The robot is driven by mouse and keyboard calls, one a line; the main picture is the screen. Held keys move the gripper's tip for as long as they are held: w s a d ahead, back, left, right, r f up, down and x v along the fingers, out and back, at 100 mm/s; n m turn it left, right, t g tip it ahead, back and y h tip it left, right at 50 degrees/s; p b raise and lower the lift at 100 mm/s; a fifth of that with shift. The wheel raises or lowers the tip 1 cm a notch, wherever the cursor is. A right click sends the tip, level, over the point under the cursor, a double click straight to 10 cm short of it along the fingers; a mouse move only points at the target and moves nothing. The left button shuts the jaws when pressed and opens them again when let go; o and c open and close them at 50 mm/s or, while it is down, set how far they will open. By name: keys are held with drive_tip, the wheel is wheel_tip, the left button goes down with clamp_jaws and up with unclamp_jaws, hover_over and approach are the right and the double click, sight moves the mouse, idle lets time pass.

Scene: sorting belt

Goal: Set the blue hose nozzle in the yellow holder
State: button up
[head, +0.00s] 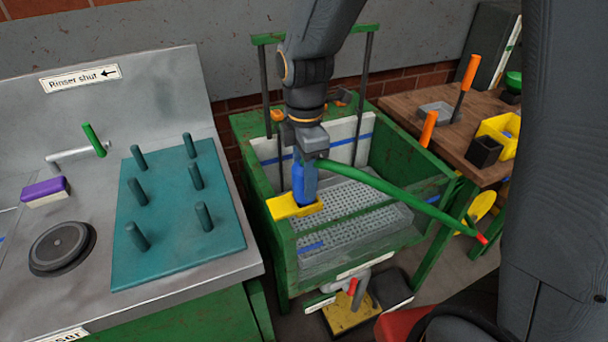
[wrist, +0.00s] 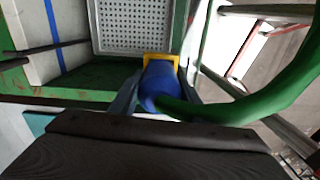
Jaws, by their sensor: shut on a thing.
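The blue hose nozzle (head: 304,182) is upright in my gripper (head: 306,160), with a green hose (head: 390,192) running from its top to the right. The yellow holder (head: 295,206) is fixed at the near left corner of the green basin's rim. The nozzle's lower end is at the holder; I cannot tell how deep it sits. In the wrist view the nozzle (wrist: 158,84) lies between my gripper's fingers (wrist: 158,95), with the yellow holder (wrist: 160,58) around or just beyond its far end. My gripper is shut on the nozzle.
The green basin (head: 280,262) has a perforated grey tray (head: 345,212) inside. A steel counter at left carries a teal peg board (head: 170,250) and a purple-and-white sponge (head: 45,190). A wooden bench (head: 415,100) with bins stands at right. The hose crosses above the basin.

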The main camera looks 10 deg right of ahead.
drive_tip(key=shift+f, duration=0.55)
idle(0.6)
drive_tip(key=o, duration=1)
drive_tip(key=shift+c, duration=0.2)
drive_tip(key=shift+r+b, duration=0.7)
drive_tip(key=shift+r, duration=3.25)
drive_tip(key=s+d+f+m, duration=0.4)
drive_tip(key=d+m, duration=0.2)
drive_tip(key=m, duration=0.4)
drive_tip(key=s+d+f+m, duration=0.3)
drive_tip(key=d+m, duration=0.3)
drive_tip(key=m, duration=0.4)
drive_tip(key=shift+s+d+f+t, duration=0.25)
drive_tip(key=shift+s+f+t, duration=0.1)
drive_tip(key=shift+f+t, duration=0.1)
